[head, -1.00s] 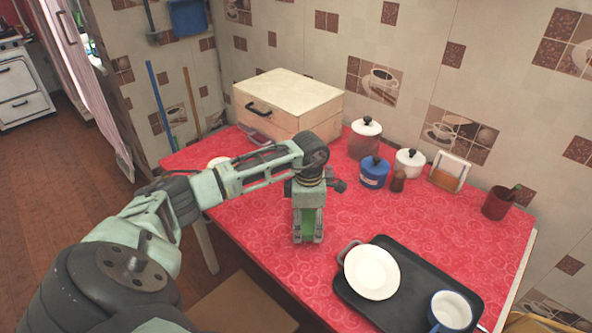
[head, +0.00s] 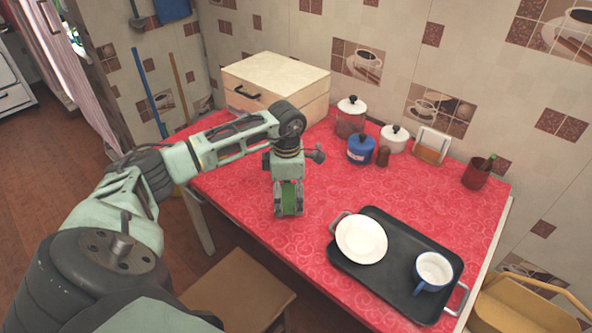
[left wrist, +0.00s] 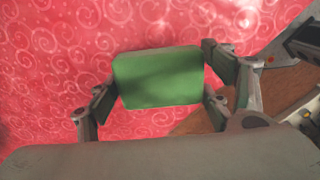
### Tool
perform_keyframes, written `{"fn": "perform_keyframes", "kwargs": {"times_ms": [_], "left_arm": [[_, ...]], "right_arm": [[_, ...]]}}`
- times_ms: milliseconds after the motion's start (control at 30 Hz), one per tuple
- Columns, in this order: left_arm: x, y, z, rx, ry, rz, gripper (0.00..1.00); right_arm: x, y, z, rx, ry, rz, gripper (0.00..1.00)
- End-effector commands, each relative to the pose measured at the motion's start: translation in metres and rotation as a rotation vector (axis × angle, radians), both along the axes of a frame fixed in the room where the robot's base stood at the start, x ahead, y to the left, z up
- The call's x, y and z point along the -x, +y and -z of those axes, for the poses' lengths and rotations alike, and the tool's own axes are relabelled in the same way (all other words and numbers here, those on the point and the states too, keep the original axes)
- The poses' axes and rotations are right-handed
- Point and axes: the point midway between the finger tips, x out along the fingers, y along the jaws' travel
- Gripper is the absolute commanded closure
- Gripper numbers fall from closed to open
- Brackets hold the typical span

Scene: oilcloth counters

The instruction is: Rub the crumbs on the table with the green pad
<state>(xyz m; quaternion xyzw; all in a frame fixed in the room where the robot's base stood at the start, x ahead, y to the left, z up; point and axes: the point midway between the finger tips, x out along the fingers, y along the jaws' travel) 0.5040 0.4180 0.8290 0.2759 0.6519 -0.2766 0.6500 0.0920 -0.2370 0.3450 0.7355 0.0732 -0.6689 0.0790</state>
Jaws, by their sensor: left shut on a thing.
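My left gripper (head: 289,212) is shut on the green pad (head: 289,194), pointing down at the red table (head: 250,222) near its front edge, left of the tray. In the left wrist view the pad (left wrist: 158,78) sits between the two fingers of the left gripper (left wrist: 160,88), its broad green face showing. I cannot tell whether the pad touches the cloth. I cannot make out crumbs on the patterned cloth. My right gripper is not in view.
A black tray (head: 400,292) with a white plate (head: 361,239) and a blue mug (head: 433,271) lies at the right front. Jars (head: 361,149) and a wooden box (head: 300,100) stand along the back. A stool (head: 240,290) is below the front edge.

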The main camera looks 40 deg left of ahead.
Motion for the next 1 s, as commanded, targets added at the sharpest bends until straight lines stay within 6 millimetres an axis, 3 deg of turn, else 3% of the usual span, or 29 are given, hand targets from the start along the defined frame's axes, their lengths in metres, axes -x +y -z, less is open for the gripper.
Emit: {"fn": "perform_keyframes", "kwargs": {"times_ms": [367, 1000], "left_arm": [[0.002, 0.009, -0.034, -0.001, -0.001, -0.008, 0.51], [0.004, 0.008, -0.033, 0.0, 0.0, 0.011, 0.51]], "right_arm": [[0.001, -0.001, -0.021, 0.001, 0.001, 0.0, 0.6], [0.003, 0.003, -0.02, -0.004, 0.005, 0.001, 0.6]]}}
